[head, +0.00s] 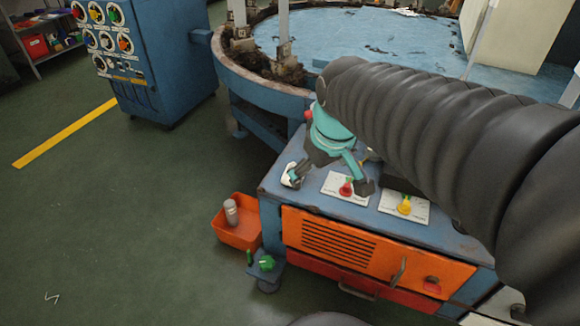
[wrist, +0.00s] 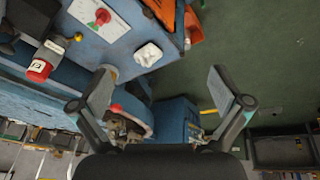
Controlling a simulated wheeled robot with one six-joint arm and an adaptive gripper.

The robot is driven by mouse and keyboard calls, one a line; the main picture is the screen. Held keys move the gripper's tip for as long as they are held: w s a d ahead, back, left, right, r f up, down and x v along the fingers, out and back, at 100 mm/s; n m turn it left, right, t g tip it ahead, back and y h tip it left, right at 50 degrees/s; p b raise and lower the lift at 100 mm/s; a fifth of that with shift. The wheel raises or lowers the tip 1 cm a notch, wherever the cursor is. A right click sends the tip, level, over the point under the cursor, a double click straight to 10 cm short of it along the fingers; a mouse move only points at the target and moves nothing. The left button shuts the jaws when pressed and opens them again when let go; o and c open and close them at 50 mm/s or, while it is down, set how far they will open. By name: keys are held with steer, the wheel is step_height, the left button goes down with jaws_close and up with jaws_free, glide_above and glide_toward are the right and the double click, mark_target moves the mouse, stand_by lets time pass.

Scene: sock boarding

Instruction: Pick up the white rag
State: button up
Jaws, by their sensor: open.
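The white rag (head: 291,178) is a small crumpled piece on the left corner of the blue cabinet's top (head: 312,203) in the head view. In the wrist view the rag (wrist: 148,54) lies on the blue surface near its edge, ahead of the fingertips. My gripper (head: 333,175) is open above the cabinet top, with one finger close to the rag and partly in front of it. In the wrist view my gripper (wrist: 160,80) has its two fingers wide apart with nothing between them. The exact height above the rag is hard to tell.
A red knob (head: 346,187) and a yellow knob (head: 404,205) stand on white plates right of the rag. An orange bin (head: 240,237) holding a grey bottle (head: 231,211) sits left of the cabinet. The round table (head: 262,92) rises behind. Green floor at left is mostly clear.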

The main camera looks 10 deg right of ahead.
steer(key=w+f+n+g, duration=0.1)
steer(key=w+f+n, duration=0.1)
steer(key=w, duration=0.4)
steer(key=w+f+n+g+p, duration=0.1)
steer(key=w+f+n, duration=0.2)
steer(key=w+f, duration=0.2)
steer(key=w+f+n+g, duration=0.1)
steer(key=w+f+n, duration=0.2)
steer(key=w, duration=0.6)
steer(key=shift+w+d+f+g, duration=0.15)
steer(key=shift+d+f+g, duration=0.2)
steer(key=shift+f, duration=0.35)
steer(key=shift+w+f, duration=0.25)
steer(key=shift+f, duration=0.25)
steer(key=f, duration=0.7)
steer(key=shift+w+a+f, duration=0.1)
steer(key=shift+w+a, duration=0.15)
steer(key=c, duration=0.9)
